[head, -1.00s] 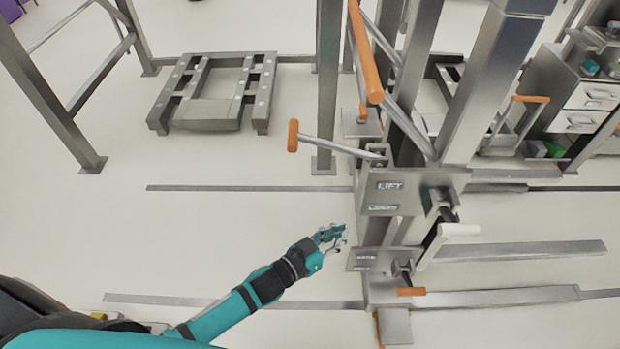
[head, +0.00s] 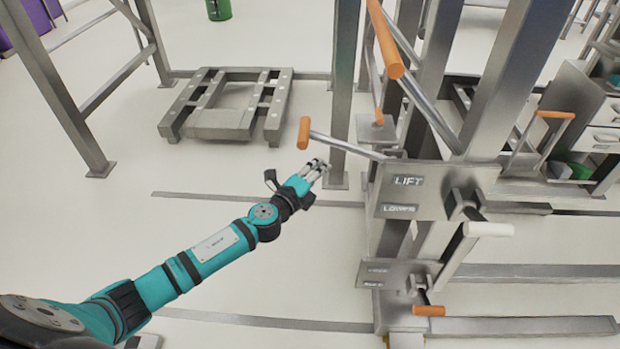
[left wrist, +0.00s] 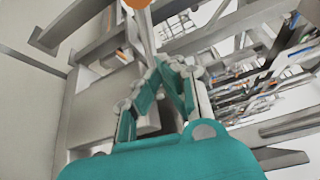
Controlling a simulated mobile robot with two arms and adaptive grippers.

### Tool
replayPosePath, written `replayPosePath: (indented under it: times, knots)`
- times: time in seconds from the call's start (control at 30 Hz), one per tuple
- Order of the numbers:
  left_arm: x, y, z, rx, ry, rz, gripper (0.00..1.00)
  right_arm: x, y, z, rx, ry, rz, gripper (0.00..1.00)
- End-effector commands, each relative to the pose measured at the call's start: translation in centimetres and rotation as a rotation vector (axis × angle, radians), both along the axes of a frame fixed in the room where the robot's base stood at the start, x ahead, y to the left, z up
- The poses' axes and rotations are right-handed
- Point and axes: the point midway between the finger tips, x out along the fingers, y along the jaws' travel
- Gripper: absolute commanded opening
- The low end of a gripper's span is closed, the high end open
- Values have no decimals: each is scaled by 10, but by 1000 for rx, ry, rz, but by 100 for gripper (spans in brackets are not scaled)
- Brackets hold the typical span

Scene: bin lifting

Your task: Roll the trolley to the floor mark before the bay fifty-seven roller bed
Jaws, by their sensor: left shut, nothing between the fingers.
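The trolley is a grey steel lift with a mast and a plate (head: 425,205) marked LIFT and LOWER, right of centre in the head view. An orange-tipped lever (head: 304,133) sticks out left from it, and an orange push handle (head: 386,40) rises above. Its orange grip also shows at the top of the left wrist view (left wrist: 137,3). My left gripper (head: 316,170) is shut and empty, just below the orange-tipped lever and apart from it. My right gripper is out of view. No bay number is readable. Grey floor strips (head: 250,198) lie left of the trolley.
A low grey slatted frame (head: 225,122) sits on the floor at upper left, beside steel posts (head: 60,85). A green can (head: 218,9) stands at the top. Drawers (head: 605,138) are at far right. Fork-like beams (head: 530,326) extend right.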

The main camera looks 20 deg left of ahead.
Motion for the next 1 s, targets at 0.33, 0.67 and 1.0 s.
replayPosePath:
  times: [0.33,0.67,1.0]
  knots:
    - [34,17,0,2,2,-1,0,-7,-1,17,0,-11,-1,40]
    - [32,31,4,-2,2,-2,0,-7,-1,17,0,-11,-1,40]
    - [28,46,1,0,4,1,0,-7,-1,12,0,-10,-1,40]
